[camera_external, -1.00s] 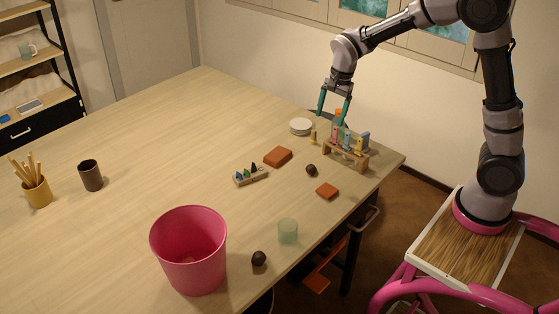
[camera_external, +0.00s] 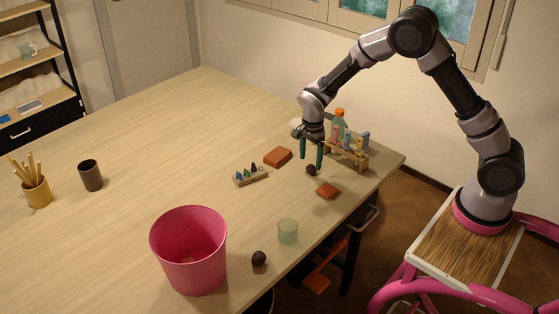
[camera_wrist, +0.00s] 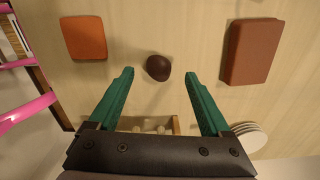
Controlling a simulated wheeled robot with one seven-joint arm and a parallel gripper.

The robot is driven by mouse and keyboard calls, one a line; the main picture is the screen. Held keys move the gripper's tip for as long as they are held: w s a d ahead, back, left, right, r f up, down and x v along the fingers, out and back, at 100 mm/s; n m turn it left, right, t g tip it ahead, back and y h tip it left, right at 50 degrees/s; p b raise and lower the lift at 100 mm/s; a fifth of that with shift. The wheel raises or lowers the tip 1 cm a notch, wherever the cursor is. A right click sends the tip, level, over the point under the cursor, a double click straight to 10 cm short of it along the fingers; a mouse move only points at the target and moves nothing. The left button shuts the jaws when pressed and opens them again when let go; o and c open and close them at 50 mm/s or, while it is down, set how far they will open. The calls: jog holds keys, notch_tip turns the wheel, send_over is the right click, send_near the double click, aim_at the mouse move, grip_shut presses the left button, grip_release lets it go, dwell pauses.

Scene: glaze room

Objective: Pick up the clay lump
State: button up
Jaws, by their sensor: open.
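A small dark brown clay lump (camera_external: 311,171) lies on the table near its right side. In the wrist view the lump (camera_wrist: 158,67) shows between the green fingertips and slightly beyond them. My gripper (camera_external: 312,162) is open, pointing down over this lump, with nothing held. I cannot tell whether the fingers are level with it, but no contact shows. A second dark round lump (camera_external: 259,258) lies near the front edge, beside the pink bin.
Terracotta blocks lie either side of the near lump: a smaller one (camera_external: 327,191) and a larger one (camera_external: 278,157). A wooden rack (camera_external: 357,160) and orange-capped bottle (camera_external: 339,127) stand behind.

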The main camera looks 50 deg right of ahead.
aim_at(310, 166)
jog(key=shift+d+f, duration=0.1)
jog(key=shift+f, duration=1.9)
grip_shut()
jog(key=shift+r, duration=0.1)
